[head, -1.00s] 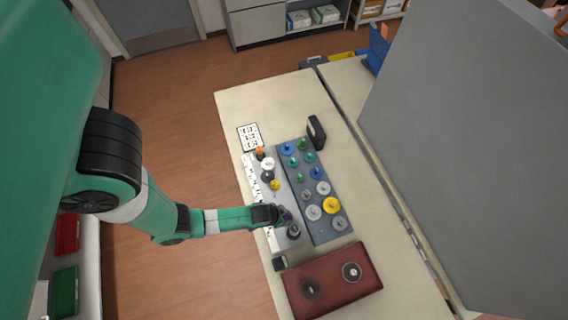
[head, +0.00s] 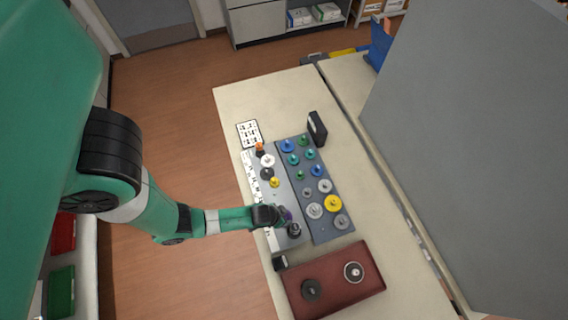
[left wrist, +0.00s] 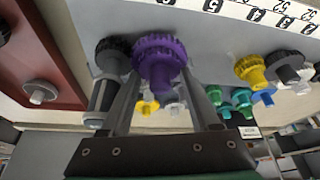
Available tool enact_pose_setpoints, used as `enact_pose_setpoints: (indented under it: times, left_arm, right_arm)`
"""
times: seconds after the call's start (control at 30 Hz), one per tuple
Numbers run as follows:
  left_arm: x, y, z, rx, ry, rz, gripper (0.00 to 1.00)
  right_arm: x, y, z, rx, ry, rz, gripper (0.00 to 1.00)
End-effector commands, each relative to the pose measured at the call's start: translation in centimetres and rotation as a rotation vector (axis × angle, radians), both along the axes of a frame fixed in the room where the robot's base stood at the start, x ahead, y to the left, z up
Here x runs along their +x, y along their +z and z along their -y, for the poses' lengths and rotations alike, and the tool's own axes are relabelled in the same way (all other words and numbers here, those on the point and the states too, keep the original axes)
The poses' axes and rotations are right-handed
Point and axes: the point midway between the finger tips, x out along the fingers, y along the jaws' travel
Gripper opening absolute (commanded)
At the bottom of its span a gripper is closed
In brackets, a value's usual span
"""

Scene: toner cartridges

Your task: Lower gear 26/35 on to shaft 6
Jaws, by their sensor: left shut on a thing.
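My left gripper (head: 280,216) is over the near end of the grey shaft plate (head: 292,236). It is shut on a purple gear (left wrist: 160,62), which shows between the two fingers in the left wrist view; in the head view only a sliver of purple (head: 288,213) shows. A dark gear (left wrist: 112,58) stands on the plate right beside the purple one; the two look very close, and I cannot tell if they mesh. The shaft under the purple gear is hidden. I cannot tell whether its underside touches the plate. My right gripper is not in view.
A blue-grey tray (head: 325,232) with several gears stands right of the plate. A brown-red block (head: 330,284) with two round parts lies nearer. Several gears stand farther along the plate, including a yellow one (head: 274,183). A black box (head: 317,129) and white card (head: 249,133) stand behind.

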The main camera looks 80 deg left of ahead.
Motion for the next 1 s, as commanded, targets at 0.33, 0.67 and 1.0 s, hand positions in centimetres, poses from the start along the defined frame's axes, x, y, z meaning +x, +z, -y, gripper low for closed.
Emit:
enact_pose_setpoints:
  times: [0.33, 0.67, 1.0]
  left_arm:
    - [0.04, -0.19, -0.01, 0.000, 0.000, 0.001, 0.06]
    - [0.04, -0.19, -0.01, 0.000, 0.000, 0.001, 0.06]
    - [0.04, -0.70, -0.01, 0.000, 0.000, 0.001, 0.06]
  right_arm:
    - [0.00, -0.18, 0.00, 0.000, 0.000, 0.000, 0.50]
    - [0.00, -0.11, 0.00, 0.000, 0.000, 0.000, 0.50]
    - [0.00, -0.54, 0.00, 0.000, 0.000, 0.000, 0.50]
